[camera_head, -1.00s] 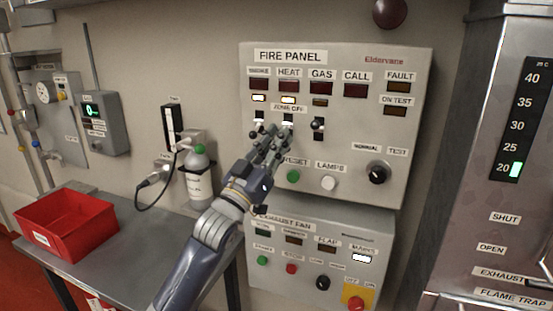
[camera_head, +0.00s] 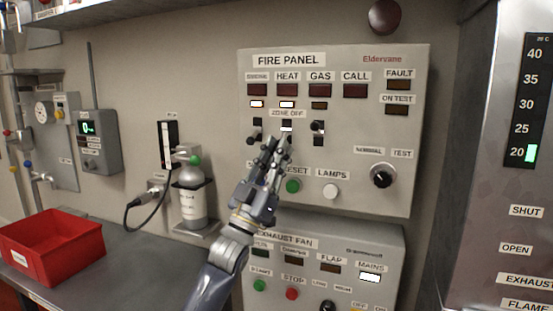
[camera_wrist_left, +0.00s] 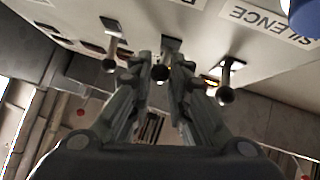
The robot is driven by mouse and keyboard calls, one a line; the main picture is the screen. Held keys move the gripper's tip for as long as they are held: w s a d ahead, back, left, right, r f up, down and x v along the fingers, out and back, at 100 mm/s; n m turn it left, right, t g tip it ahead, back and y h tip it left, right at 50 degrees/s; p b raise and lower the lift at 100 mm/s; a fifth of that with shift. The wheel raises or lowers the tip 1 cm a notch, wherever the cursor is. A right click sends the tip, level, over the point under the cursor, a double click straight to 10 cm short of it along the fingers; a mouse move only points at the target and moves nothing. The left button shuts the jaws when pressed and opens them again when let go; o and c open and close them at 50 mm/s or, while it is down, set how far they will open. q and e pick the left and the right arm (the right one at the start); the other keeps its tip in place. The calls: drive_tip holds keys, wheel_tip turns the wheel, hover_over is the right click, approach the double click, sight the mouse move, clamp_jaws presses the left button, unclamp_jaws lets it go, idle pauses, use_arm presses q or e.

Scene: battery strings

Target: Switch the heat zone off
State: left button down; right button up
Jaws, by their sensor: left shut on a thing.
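The grey fire panel (camera_head: 400,140) hangs on the wall with a ZONE OFF row of three toggle switches. My left gripper (camera_head: 277,145) reaches up to the middle switch (camera_head: 287,124), under the HEAT label. Its fingers are shut on that switch's lever, whose ball tip shows between the fingers in the left wrist view (camera_wrist_left: 160,73). The fingers hide much of the lever in the head view. The left switch (camera_head: 255,131) and the right switch (camera_head: 318,129) stand free beside it. My right gripper is not in view.
A green RESET button (camera_head: 293,186), a white LAMPS button (camera_head: 330,190) and a black knob (camera_head: 382,175) are on the panel below. The exhaust fan panel (camera_head: 385,250) is underneath. A red bin (camera_head: 50,245) stands at the left.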

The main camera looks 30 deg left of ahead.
use_arm(q)
drive_tip(key=shift+f, duration=0.1)
drive_tip(key=c, duration=1.5)
unclamp_jaws()
drive_tip(key=v, duration=1.2)
